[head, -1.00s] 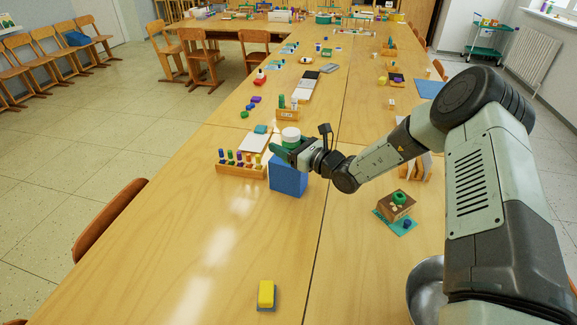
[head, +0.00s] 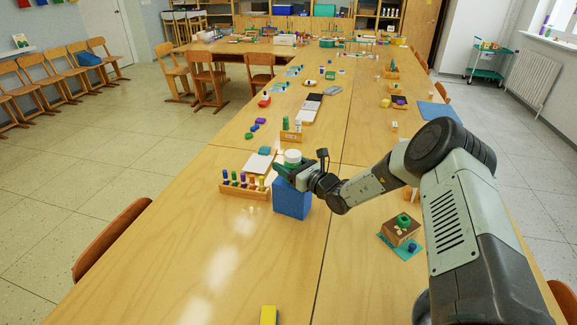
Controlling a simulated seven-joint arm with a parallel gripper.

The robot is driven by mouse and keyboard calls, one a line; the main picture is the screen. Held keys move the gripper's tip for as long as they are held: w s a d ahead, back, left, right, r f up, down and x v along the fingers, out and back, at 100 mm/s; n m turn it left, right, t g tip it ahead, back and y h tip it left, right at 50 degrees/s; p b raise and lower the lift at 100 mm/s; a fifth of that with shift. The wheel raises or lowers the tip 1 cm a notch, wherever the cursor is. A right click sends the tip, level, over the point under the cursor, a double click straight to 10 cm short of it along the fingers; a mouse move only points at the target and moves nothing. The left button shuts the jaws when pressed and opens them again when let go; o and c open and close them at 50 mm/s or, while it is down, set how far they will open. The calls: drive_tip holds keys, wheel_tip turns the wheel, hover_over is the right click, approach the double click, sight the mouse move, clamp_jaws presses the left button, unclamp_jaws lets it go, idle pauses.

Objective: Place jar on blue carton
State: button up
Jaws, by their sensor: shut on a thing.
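A jar (head: 292,157) with a white lid and a green body is at the top of the blue carton (head: 292,202). The carton stands upright on the table. My gripper (head: 287,170) reaches in from the right and is shut on the jar, its fingers hiding much of the jar's body. The jar looks upright. I cannot tell whether its base touches the carton's top.
A wooden rack of coloured pegs (head: 244,185) stands just left of the carton. A white sheet (head: 259,164) lies behind it. A brown box on a teal mat (head: 387,236) is at the right. The front middle of the table (head: 200,265) is mostly clear, with a yellow block (head: 268,315) near the bottom edge.

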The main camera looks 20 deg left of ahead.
drive_tip(key=shift+f, duration=0.2)
drive_tip(key=shift+f, duration=0.1)
drive_tip(key=o, duration=1.3)
drive_tip(key=shift+f, duration=0.1)
drive_tip(key=shift+r, duration=0.2)
drive_tip(key=v, duration=1.2)
drive_tip(key=shift+d, duration=0.1)
